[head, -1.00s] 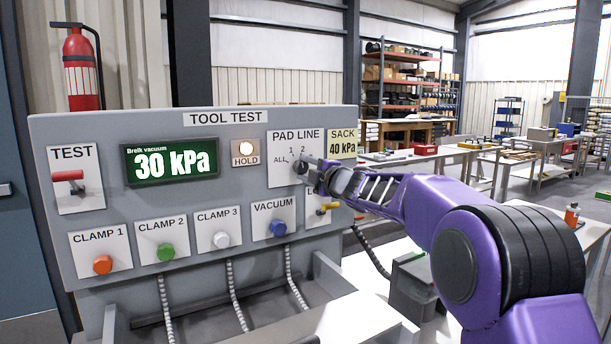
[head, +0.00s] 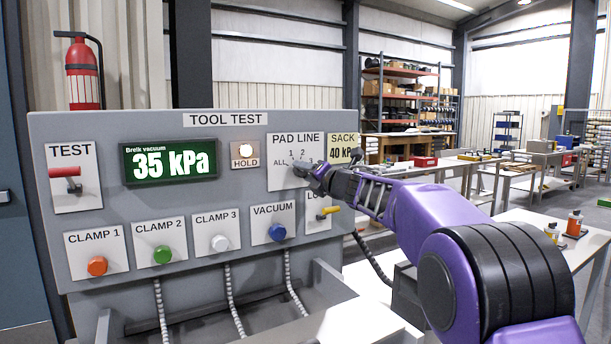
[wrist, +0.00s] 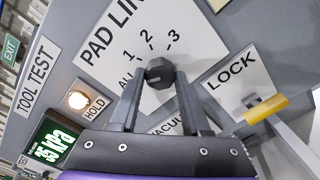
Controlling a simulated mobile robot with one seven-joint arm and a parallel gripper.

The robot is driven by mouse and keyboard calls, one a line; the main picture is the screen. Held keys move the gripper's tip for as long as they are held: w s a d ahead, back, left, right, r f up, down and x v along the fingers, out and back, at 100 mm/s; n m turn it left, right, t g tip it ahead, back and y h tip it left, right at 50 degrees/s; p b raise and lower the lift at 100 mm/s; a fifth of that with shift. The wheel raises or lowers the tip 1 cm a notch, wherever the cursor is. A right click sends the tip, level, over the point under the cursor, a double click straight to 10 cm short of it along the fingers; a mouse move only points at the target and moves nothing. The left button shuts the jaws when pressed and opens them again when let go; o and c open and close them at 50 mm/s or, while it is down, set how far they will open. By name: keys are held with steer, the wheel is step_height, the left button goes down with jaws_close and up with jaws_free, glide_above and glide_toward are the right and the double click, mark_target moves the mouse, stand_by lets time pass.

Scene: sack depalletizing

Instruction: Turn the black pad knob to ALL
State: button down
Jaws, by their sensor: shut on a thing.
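The black pad knob (wrist: 160,73) sits on the white PAD LINE plate (wrist: 205,32), marked ALL, 1, 2 and 3. My gripper (wrist: 159,82) is shut on the knob, one finger on each side, in the wrist view. In the head view my gripper (head: 311,172) reaches the plate from the right and largely covers the knob (head: 299,169). Which mark the knob points to cannot be made out.
The HOLD lamp (head: 245,148) is lit. A yellow LOCK lever (wrist: 265,108) stands close to the right of my gripper in the wrist view. The blue VACUUM button (head: 277,232) is below it. A red TEST lever (head: 66,172) is at the far left.

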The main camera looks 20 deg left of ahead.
steer(key=shift+n, duration=0.7)
steer(key=shift+c, duration=1.8)
jaws_free()
steer(key=v, duration=1.7)
steer(key=shift+d, duration=0.25)
